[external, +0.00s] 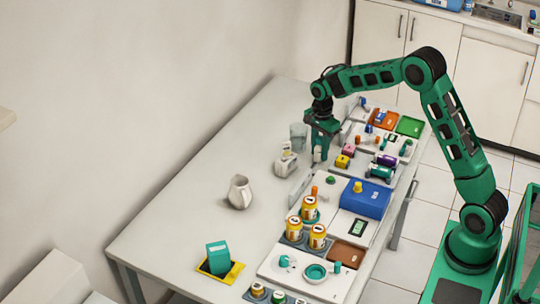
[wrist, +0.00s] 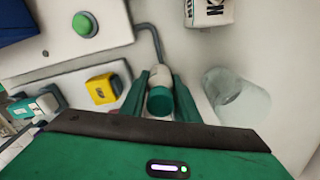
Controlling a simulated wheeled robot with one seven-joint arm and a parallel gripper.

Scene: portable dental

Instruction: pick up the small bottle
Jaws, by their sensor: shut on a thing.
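The small bottle (wrist: 161,76) has a pale body and a green cap, and it sits between my two green fingers in the wrist view. My gripper (wrist: 159,92) is shut on it, one finger on each side. In the external view my gripper (external: 319,150) points down over the far part of the white table, and a small pale part of the bottle (external: 317,154) shows at the fingers. I cannot tell whether the bottle touches the table.
A white jug (external: 240,192) stands on open table.

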